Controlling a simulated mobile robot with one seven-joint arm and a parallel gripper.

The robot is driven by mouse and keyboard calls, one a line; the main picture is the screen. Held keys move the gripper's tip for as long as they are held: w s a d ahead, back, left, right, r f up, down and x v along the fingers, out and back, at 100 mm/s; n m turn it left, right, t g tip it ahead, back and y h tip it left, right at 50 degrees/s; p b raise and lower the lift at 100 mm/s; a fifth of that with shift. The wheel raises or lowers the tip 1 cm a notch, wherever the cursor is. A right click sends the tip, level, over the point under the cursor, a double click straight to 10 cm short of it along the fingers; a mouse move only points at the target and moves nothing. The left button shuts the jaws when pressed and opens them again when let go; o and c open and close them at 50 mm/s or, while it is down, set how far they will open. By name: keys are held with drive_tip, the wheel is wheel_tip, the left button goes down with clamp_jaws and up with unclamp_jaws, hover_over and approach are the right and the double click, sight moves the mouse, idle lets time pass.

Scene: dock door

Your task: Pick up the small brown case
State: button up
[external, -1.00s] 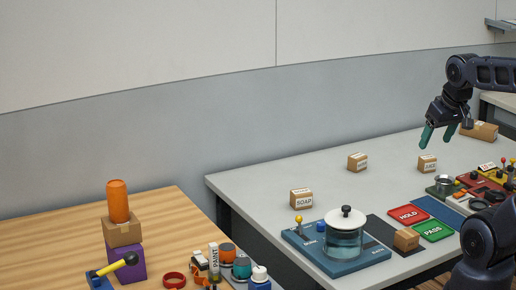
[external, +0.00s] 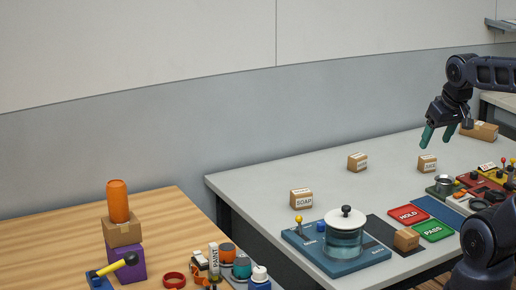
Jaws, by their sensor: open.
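Several small brown cases stand on the grey table. One labelled SOAP (external: 301,200) is at the left, one (external: 357,162) is near the middle, and one (external: 427,164) is further right; the last two labels are too small to read. A plain brown case (external: 406,239) sits at the front on a dark strip. I cannot tell which one the task names. My gripper (external: 437,138) is open, fingers pointing down, and appears above the right-hand labelled case with nothing between the fingers.
The grey table (external: 265,180) also holds a glass jar (external: 345,235) on a blue board, a red HOLD pad (external: 408,215) and a green PASS pad (external: 433,231). A larger brown box (external: 480,131) is behind my gripper. A wooden table (external: 50,235) with stacked objects is at left.

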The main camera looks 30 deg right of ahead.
drive_tip(key=shift+w, duration=0.1)
drive_tip(key=n+g+h, duration=0.4)
drive_tip(key=n+g, duration=0.1)
drive_tip(key=n, duration=1.1)
hover_over(298, 191)
drive_tip(key=a, duration=0.3)
wheel_tip(298, 191, down, 22)
drive_tip(key=x, duration=1)
drive_tip(key=shift+w+f, duration=0.1)
drive_tip(key=shift+f, duration=0.1)
drive_tip(key=c, duration=1.1)
drive_tip(key=shift+h, duration=0.3)
wheel_tip(298, 191, up, 20)
